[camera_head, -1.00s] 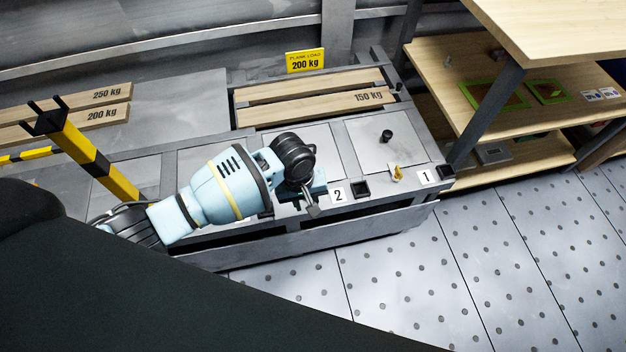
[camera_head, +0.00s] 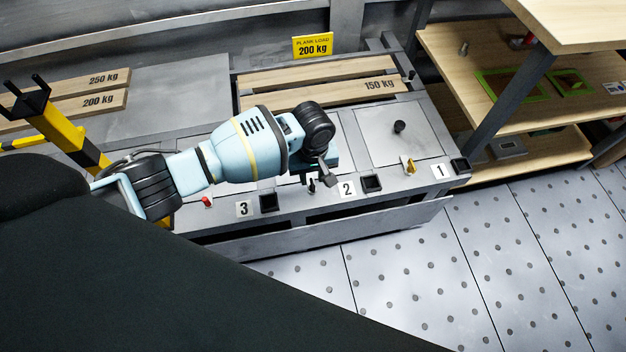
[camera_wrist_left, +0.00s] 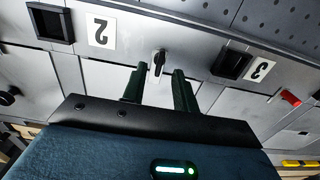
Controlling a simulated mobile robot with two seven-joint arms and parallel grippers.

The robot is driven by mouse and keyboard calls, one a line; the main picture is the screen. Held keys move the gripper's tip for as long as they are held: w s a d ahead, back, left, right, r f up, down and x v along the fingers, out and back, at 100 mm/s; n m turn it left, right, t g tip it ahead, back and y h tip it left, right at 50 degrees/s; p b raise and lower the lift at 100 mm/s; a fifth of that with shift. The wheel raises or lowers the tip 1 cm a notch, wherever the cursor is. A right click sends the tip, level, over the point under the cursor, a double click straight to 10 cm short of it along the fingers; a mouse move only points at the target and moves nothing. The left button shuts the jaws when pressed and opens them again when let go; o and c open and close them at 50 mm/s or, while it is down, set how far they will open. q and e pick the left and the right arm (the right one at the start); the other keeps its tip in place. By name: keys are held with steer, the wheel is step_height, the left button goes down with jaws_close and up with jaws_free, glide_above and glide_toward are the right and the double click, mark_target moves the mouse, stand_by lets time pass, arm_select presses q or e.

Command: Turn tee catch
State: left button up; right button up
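A small dark tee catch (camera_head: 311,186) stands on the bench's front strip between labels 2 and 3. In the left wrist view the dark tee catch (camera_wrist_left: 158,61) sits on a light plate, its handle pointing roughly along the fingers. My left gripper (camera_head: 322,174) hangs over the bench just behind and beside this catch. In the wrist view my left gripper (camera_wrist_left: 159,74) is open, its two dark green fingers apart with the catch showing between and just beyond their tips. Whether they touch it I cannot tell. My right gripper is not in view.
A yellow catch (camera_head: 409,166) is near label 1 (camera_head: 440,171); a red one (camera_head: 207,202) is near label 3 (camera_head: 244,209). Black square sockets (camera_head: 371,183) line the front strip. Planks (camera_head: 330,93) lie behind. A wooden shelf (camera_head: 535,150) stands at right.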

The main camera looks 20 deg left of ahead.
mark_target(311, 181)
arm_select(q)
steer(key=shift+f+b, duration=0.4)
steer(key=shift+f, duration=0.95)
steer(key=shift+c, duration=0.3)
jaws_close()
